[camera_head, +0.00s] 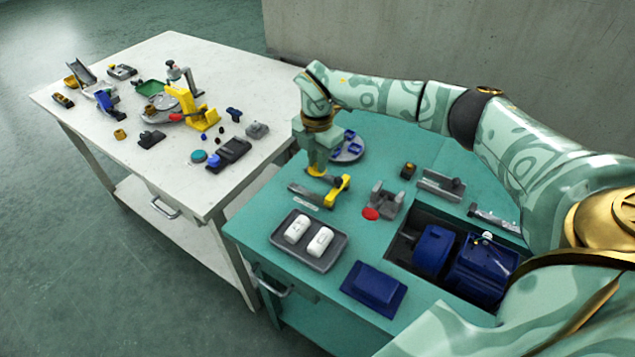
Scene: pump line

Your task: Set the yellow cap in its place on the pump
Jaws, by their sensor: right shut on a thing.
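My right gripper (317,168) points down over the left part of the teal bench. It is shut on a small yellow piece (316,173), which looks like the yellow cap and is mostly hidden by the fingers. Just below is a grey and yellow fixture (338,190); I cannot tell whether the held piece touches it. The blue pump (485,268) sits in a dark recess at the right of the bench, well away from the gripper, with a small white part (487,236) on top. My left gripper is out of view.
A grey tray (337,256) holds two white parts. A blue block (373,290) lies at the front. A grey bracket (385,199) and a red disc (370,214) stand between gripper and pump. A round blue-pocketed tray (348,158) is behind. A cluttered white table (75,105) adjoins at left.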

